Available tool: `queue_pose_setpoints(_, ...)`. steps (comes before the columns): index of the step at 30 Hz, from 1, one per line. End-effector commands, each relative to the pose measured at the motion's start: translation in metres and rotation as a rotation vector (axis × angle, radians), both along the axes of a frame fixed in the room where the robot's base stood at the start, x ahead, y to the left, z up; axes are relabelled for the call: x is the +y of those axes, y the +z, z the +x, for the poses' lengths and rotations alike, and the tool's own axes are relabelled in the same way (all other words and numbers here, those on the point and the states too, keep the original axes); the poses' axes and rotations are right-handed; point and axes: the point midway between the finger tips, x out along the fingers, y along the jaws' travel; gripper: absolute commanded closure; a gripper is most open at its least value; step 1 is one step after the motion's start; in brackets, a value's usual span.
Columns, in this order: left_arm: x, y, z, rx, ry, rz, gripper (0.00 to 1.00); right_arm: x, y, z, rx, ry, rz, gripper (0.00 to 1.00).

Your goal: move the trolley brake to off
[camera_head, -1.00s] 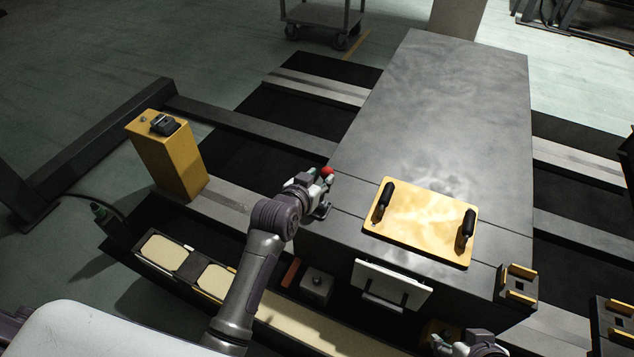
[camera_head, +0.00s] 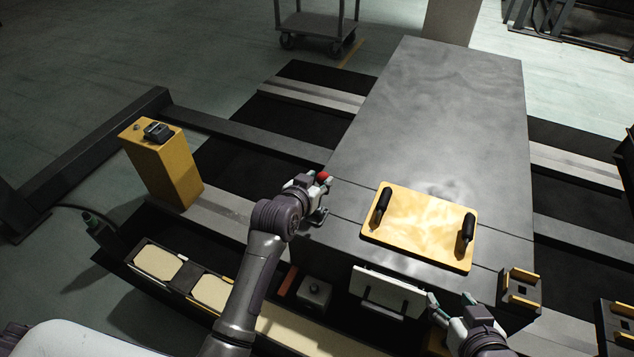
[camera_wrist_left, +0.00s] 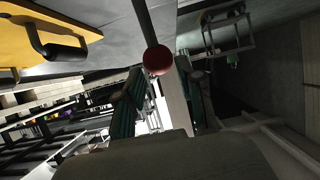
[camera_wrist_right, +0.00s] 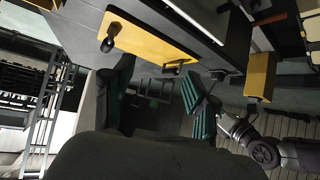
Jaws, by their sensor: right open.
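The brake lever's red ball knob (camera_head: 323,176) is beside the left edge of the grey trolley deck (camera_head: 430,110). My left gripper (camera_head: 312,182) is at this knob. In the left wrist view the red knob (camera_wrist_left: 157,60), on a dark rod, shows between the two fingertips (camera_wrist_left: 162,72). Whether the fingers press on it I cannot tell. The arm hides much of the lever's base. My right gripper (camera_head: 450,302) is open and empty, low in front of the deck. Its spread fingers (camera_wrist_right: 165,75) also show in the right wrist view.
A yellow plate (camera_head: 420,228) with two black handles lies on the deck. A white panel (camera_head: 390,290) is at the deck's front. A yellow post (camera_head: 165,165) with a black switch stands at left. A yellow-edged bracket (camera_head: 519,289) is at right. A cart (camera_head: 315,25) stands behind.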

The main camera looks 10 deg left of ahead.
Motion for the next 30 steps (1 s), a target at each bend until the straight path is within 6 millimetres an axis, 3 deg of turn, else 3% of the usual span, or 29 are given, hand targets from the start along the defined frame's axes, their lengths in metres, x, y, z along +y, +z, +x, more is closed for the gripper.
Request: queue_pose_setpoints(30,-0.003,-0.007,0.014,-0.001,0.0,0.0,0.62,0.022,0.063,0.045,-0.429,0.03,0.102,0.42)
